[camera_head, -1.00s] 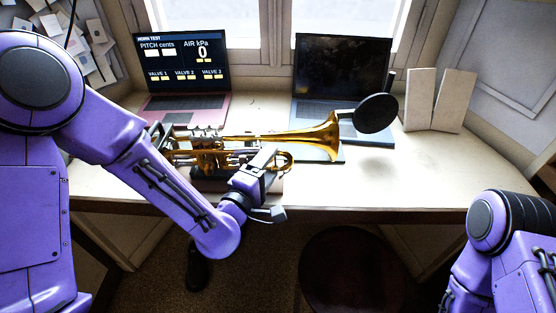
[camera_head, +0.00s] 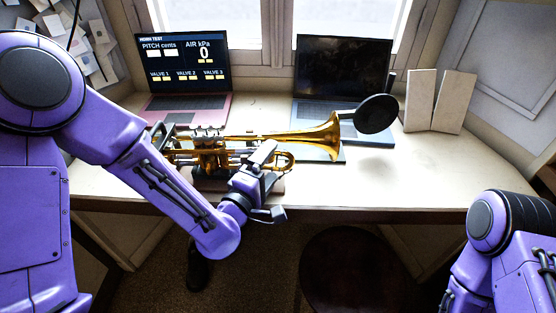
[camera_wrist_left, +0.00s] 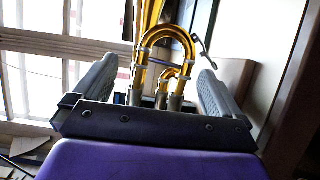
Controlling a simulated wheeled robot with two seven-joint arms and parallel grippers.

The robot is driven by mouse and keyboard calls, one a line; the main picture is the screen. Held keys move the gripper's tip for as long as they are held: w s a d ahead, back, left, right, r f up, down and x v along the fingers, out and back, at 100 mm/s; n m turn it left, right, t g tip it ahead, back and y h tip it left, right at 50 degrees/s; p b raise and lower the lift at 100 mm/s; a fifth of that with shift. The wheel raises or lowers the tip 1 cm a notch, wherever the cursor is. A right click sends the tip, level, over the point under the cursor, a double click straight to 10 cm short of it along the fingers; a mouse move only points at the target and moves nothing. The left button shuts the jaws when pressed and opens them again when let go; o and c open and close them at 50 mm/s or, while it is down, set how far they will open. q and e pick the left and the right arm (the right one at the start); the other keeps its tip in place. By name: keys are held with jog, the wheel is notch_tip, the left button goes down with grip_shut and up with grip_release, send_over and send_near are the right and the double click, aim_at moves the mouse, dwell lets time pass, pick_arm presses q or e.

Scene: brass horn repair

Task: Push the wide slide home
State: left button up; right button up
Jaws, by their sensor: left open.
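The brass horn (camera_head: 300,137) lies along the desk with its bell to the right. A wide U-shaped slide (camera_wrist_left: 166,31) shows in the left wrist view, with a smaller U-shaped tube (camera_wrist_left: 170,71) inside its curve. A golden bow (camera_head: 289,160) shows at the horn's near right side in the head view. My left gripper (camera_head: 268,160) is at the horn's near side beside this bow. In the left wrist view its two fingers (camera_wrist_left: 158,66) stand apart on either side of the slide, with visible gaps. My right gripper is out of frame.
A laptop (camera_head: 183,64) with a horn-test screen stands behind the horn. A dark-screened laptop (camera_head: 342,66) stands right of it. A black disc (camera_head: 376,113) is close to the bell. Pale panels (camera_head: 420,100) stand at right. The desk's right side (camera_head: 440,175) is clear.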

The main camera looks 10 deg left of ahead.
pick_arm(q)
jog(key=shift+s, duration=0.25)
jog(key=shift+s+a, duration=0.2)
jog(key=shift+s, duration=0.4)
jog(key=s+p, duration=0.1)
jog(key=p, duration=0.1)
jog(key=s+p, duration=0.1)
jog(key=p, duration=0.1)
jog(key=s+r+p, duration=0.1)
jog(key=p, duration=0.1)
jog(key=shift+s+a+r+p, duration=0.1)
jog(key=shift+a+p, duration=0.25)
jog(key=shift+a, duration=0.05)
jog(key=s+a+f+m+g+y, duration=0.2)
jog(key=s+a+f+m+g, duration=0.1)
jog(key=s+f, duration=0.5)
jog(key=s+a+f+m+g+y+p, duration=0.1)
jog(key=s+a+f+m+g+y, duration=0.1)
jog(key=s+a+f+g, duration=0.4)
jog(key=s+a+f+m+g+y+p, duration=0.1)
jog(key=s+a+f+m+g+y, duration=0.2)
jog(key=s+f, duration=0.6)
jog(key=a+f+g, duration=0.2)
jog(key=a, duration=0.1)
jog(key=shift+s+a+m, duration=0.25)
jog(key=shift+s+m, duration=0.05)
jog(key=shift+s, duration=0.05)
